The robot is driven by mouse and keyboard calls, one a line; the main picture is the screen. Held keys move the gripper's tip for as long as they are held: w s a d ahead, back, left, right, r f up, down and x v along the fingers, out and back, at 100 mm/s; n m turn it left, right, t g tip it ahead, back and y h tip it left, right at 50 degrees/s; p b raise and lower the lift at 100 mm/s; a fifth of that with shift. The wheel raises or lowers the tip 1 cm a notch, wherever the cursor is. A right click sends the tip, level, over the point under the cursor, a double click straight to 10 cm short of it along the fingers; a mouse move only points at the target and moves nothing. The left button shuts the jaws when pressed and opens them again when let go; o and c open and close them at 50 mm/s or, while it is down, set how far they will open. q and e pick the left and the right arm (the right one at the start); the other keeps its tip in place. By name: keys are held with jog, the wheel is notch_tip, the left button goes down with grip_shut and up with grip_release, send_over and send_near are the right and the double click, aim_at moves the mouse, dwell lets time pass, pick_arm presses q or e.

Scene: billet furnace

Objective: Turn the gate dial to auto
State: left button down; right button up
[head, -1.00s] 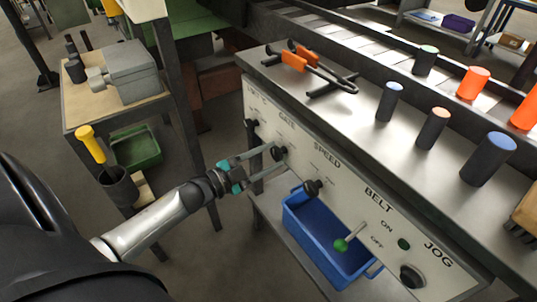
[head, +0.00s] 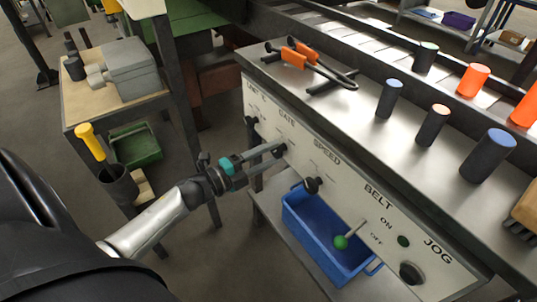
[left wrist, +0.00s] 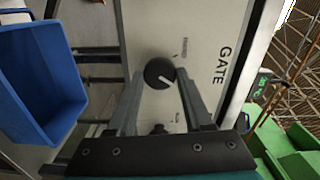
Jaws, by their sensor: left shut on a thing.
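The gate dial (left wrist: 158,73) is a round black knob with a white pointer line, on the white panel beside the word GATE. In the left wrist view its pointer slants to the lower right. My left gripper (head: 281,150) reaches the panel from the left and is shut on the gate dial, with one finger on each side of it. In the head view the fingers mostly hide the dial. The small marks around the dial are too blurred to read. My right gripper is not in view.
The speed knob (head: 312,185), the belt lever with a green ball (head: 341,242) and the jog knob (head: 411,272) sit along the same panel. A blue bin (head: 300,222) stands below it. Tongs with orange grips (head: 294,58) and several billets lie or stand on the top.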

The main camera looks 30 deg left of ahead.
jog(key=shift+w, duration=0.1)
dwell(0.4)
pick_arm(q)
jog(key=shift+c, duration=1.5)
grip_release()
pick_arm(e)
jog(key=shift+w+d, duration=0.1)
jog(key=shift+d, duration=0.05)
pick_arm(q)
jog(key=p+v, duration=0.2)
jog(key=v, duration=1.3)
jog(key=shift+s, duration=0.2)
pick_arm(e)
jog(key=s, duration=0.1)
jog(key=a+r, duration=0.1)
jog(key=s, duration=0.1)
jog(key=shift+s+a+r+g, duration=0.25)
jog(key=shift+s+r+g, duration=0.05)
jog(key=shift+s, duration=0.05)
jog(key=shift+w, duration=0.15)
